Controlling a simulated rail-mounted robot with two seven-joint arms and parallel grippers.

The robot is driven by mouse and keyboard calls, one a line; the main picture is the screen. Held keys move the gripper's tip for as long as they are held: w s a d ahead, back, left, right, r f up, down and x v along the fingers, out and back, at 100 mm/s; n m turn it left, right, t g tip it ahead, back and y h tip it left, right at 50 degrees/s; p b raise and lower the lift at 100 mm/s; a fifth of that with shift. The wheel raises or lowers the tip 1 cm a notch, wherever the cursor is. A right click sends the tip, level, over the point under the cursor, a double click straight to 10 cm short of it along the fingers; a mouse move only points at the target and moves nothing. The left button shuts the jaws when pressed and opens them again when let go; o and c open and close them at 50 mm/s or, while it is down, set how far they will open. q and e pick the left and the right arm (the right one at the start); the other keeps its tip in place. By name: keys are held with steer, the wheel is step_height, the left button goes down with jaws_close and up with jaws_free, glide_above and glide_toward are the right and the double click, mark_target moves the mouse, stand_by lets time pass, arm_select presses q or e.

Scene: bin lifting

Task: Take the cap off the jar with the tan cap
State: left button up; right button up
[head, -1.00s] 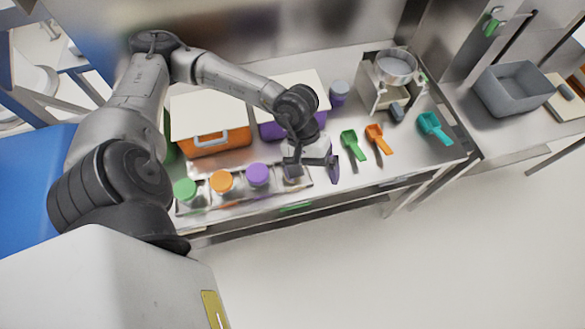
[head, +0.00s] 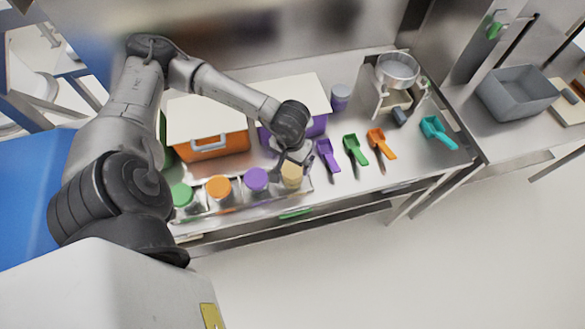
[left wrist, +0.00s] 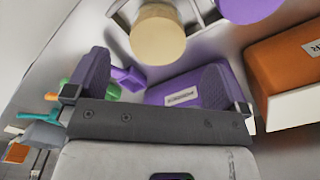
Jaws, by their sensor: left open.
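The jar with the tan cap (head: 292,170) stands at the right end of a row of capped jars in a metal rack (head: 232,208). Its round tan cap (left wrist: 158,38) shows whole at the top of the left wrist view and is on the jar. My left gripper (head: 296,154) is just behind the tan-capped jar in the head view, its fingers partly hard to make out. In the left wrist view my left gripper (left wrist: 152,78) is open and empty, with the cap beyond the fingertips and apart from them. My right gripper is not in view.
Jars with purple (head: 256,179), orange (head: 218,187) and green caps (head: 181,194) stand to the left. Orange (head: 212,146) and purple bins (head: 318,126) stand behind. Purple (head: 327,155), green (head: 355,149), orange (head: 381,143) and teal scoops (head: 437,131) lie to the right.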

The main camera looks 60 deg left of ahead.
mark_target(291, 170)
arm_select(q)
steer(key=shift+f, duration=2.75)
steer(key=c, duration=0.9)
steer(key=shift+c, duration=0.2)
steer(key=shift+r, duration=0.15)
